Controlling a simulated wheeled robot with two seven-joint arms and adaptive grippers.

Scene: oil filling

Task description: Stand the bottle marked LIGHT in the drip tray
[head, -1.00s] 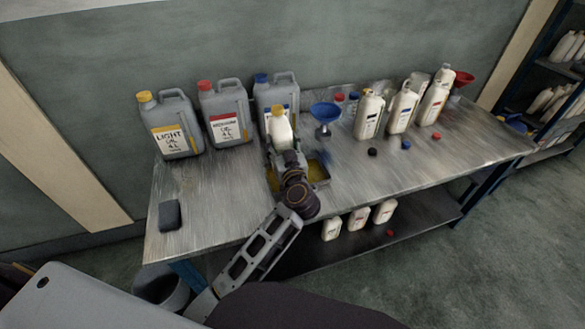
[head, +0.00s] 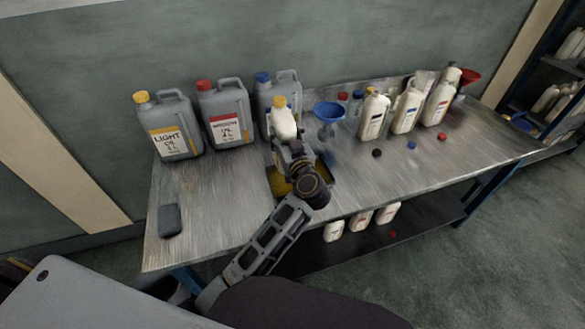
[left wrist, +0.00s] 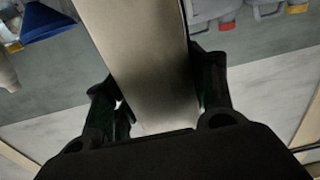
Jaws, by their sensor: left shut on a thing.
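My left gripper (head: 290,150) is shut on a white bottle (head: 284,122) with a yellow cap. The bottle leans slightly in the head view, and no marking on it can be read. In the left wrist view the bottle (left wrist: 150,60) fills the space between the fingers (left wrist: 160,95). The drip tray (head: 280,186), with a yellowish inside, lies below and partly behind my left gripper and wrist. The bottle appears to be held above the tray, apart from it. My right gripper is not in view.
A blue funnel (head: 328,112) stands close to the right of the held bottle. Several white bottles (head: 405,110) and loose caps (head: 412,146) are farther right. A dark block (head: 171,220) lies front left.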

